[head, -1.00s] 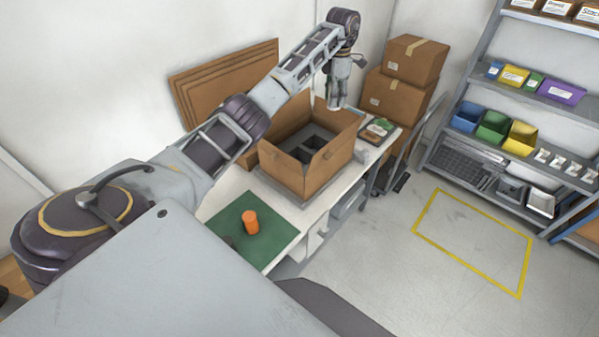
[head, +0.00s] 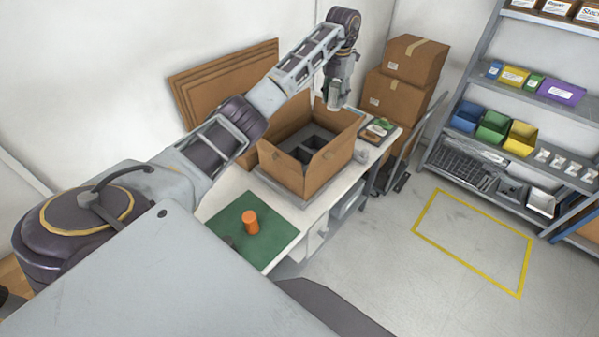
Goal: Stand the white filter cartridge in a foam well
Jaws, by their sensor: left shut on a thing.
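My left gripper (head: 336,101) is above the far right corner of the open cardboard box (head: 328,167). It is shut on a pale thing at its fingertips, which I take to be the white filter cartridge; it is small and mostly hidden by the gripper. Grey foam (head: 318,139) with dark wells lies inside the box; the near wall hides part of it. The held thing appears above the box rim, apart from the foam. My right gripper is not in view.
An orange cylinder (head: 251,222) stands on a green mat (head: 271,244) on the white bench (head: 229,190). A tray of small parts (head: 377,129) lies right of the box. Flat cardboard sheets (head: 215,83) lean on the wall. Stacked cartons (head: 396,98) stand behind.

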